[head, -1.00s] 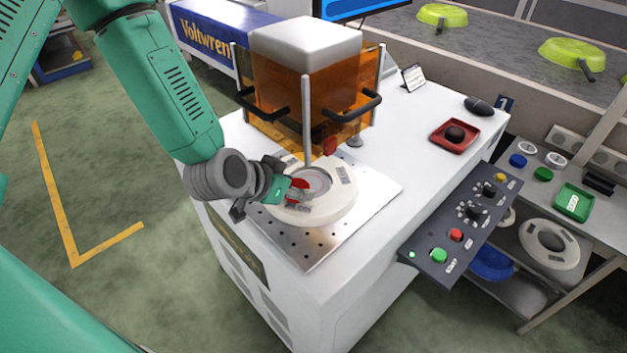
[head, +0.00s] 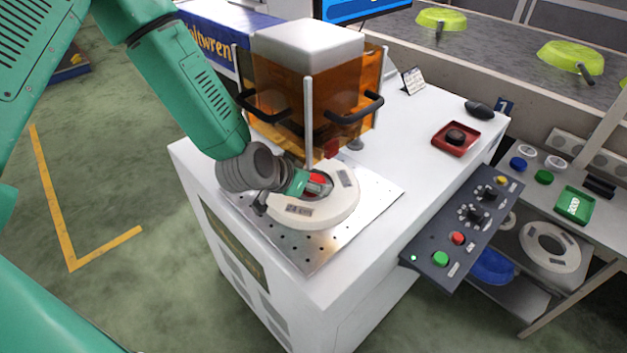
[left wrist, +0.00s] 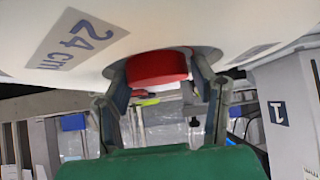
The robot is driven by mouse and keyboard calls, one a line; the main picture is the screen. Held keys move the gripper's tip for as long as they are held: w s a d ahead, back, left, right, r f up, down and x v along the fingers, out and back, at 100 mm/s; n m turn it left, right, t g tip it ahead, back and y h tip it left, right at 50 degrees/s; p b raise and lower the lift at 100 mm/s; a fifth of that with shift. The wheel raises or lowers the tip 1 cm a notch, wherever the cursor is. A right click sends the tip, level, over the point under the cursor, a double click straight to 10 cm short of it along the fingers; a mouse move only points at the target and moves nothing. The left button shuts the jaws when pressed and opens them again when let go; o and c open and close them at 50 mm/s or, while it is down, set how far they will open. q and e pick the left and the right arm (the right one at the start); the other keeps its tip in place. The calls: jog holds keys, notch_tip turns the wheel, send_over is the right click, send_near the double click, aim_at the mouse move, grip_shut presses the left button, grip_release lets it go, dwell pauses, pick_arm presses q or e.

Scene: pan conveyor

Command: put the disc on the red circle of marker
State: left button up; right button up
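The white ring-shaped disc (head: 335,207), labelled "24 cm", lies on the perforated metal plate (head: 310,250) of the white machine. My left gripper (head: 317,182) reaches over the disc's left side to its centre. In the left wrist view, the left gripper's two fingers (left wrist: 165,90) are closed against a round red piece (left wrist: 157,68) at the dark central opening of the white disc (left wrist: 150,28). I cannot tell whether the red piece is fixed to the disc. A red circle on the plate is not visible. My right gripper is not in view.
An orange see-through guard (head: 300,95) with black handles and a light post stands right behind the disc. A control panel (head: 462,218) juts out at the right. A red tray (head: 455,139) sits on the machine top. Another white ring (head: 550,247) lies on the lower right shelf.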

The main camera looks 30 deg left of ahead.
pick_arm(q)
jog(key=shift+a, duration=0.45)
jog(key=shift+d+r, duration=0.1)
jog(key=shift+r, duration=0.05)
jog(key=s+r, duration=0.2)
jog(key=s, duration=0.1)
jog(key=shift+s+a+p, duration=0.2)
jog(key=shift+s+p, duration=0.05)
jog(key=shift+p, duration=0.1)
jog(key=s+a, duration=0.1)
jog(key=s, duration=0.4)
jog(key=s+a, duration=0.1)
jog(key=s, duration=0.2)
jog(key=shift+a, duration=0.3)
jog(key=shift+s+a+r+p, duration=0.1)
jog(key=shift+s+a+p, duration=0.1)
jog(key=shift+s+p, duration=0.9)
jog(key=shift+p, duration=0.5)
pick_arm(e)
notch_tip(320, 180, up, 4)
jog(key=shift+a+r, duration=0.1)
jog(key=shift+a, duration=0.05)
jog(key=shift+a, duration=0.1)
